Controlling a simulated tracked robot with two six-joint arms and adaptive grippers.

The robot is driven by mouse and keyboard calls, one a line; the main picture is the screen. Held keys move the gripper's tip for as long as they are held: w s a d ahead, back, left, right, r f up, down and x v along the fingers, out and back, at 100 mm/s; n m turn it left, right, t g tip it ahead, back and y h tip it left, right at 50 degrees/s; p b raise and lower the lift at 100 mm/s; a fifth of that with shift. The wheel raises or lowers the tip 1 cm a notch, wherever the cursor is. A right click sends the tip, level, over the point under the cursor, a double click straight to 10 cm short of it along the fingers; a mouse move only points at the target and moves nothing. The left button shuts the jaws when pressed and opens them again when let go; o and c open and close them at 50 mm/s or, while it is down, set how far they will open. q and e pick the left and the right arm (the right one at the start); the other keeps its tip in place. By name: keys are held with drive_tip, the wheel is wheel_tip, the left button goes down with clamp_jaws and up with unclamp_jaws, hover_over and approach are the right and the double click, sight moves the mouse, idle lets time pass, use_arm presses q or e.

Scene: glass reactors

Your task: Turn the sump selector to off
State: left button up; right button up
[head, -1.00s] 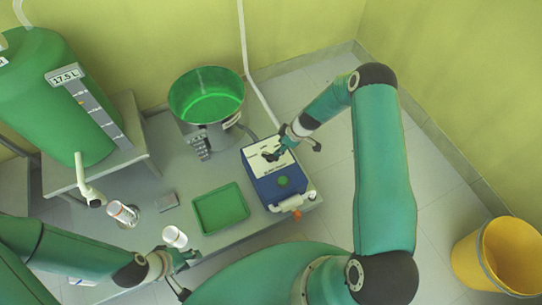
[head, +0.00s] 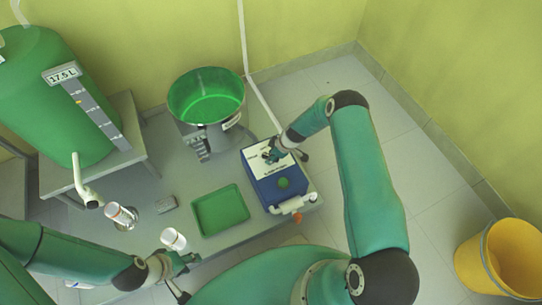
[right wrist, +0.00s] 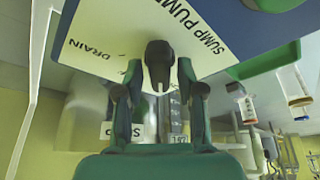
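The sump selector is a dark knob (right wrist: 159,66) on the white panel (right wrist: 110,38) of the blue sump pump box (head: 266,190). In the right wrist view the panel reads "SUMP PUMP" and "DRAIN"; I cannot tell which position the knob points to. My right gripper (right wrist: 159,76) is open, with one finger on each side of the knob and narrow gaps showing. In the head view the right gripper (head: 272,155) covers the knob. My left gripper (head: 186,275) is low at the front edge of the bench, its fingers spread and seemingly empty.
A white-topped vial (head: 172,238) stands close to the left gripper, another vial (head: 121,214) further left. A green tray (head: 220,210) lies left of the pump box. A green-filled basin (head: 206,96) stands behind. A green tank (head: 50,95) is left, a yellow bucket (head: 497,258) right.

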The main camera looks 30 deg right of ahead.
clamp_jaws()
drive_tip(key=shift+a, duration=0.2)
drive_tip(key=shift+d, duration=0.1)
